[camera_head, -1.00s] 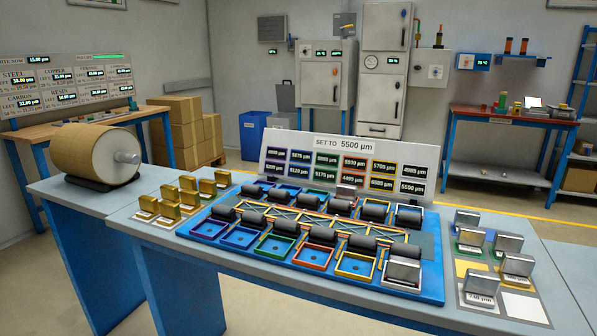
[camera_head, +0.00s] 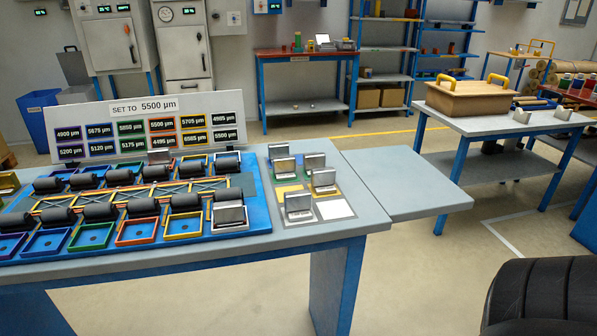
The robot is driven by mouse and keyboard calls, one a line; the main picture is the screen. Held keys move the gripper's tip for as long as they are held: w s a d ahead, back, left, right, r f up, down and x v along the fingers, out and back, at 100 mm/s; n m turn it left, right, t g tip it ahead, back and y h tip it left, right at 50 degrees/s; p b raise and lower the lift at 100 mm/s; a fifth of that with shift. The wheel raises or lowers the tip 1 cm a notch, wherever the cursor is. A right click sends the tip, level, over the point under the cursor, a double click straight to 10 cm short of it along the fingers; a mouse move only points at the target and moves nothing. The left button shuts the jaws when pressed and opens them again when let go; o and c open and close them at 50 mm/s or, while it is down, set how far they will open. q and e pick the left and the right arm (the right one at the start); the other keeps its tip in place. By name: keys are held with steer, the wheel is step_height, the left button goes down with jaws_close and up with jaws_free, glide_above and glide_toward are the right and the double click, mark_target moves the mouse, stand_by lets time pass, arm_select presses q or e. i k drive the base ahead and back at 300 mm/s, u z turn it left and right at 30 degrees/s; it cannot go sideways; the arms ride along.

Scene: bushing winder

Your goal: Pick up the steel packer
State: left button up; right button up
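Several silver, steel-looking blocks stand on coloured pads at the right of the near table, among them a front one (camera_head: 298,202) with a label, one at the right (camera_head: 324,177) and one at the back right (camera_head: 315,160). A white pad (camera_head: 335,208) beside them is bare. Another silver block (camera_head: 230,214) stands at the front right of the blue tray (camera_head: 262,215), and one more (camera_head: 160,156) is at its back. Which of them is the steel packer, I cannot tell. Neither of my grippers is in view.
Black rollers and coloured frames fill the blue tray, below a "SET TO 5500 µm" board (camera_head: 143,107). A bare grey tabletop (camera_head: 405,182) extends right. A dark ribbed shape (camera_head: 545,300) fills the lower right corner.

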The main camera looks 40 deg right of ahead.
mark_target(322, 180)
steer(key=z, duration=1.45)
steer(key=k, duration=1)
steer(key=u, duration=1)
steer(key=i, duration=0.9)
steer(key=z, duration=0.55)
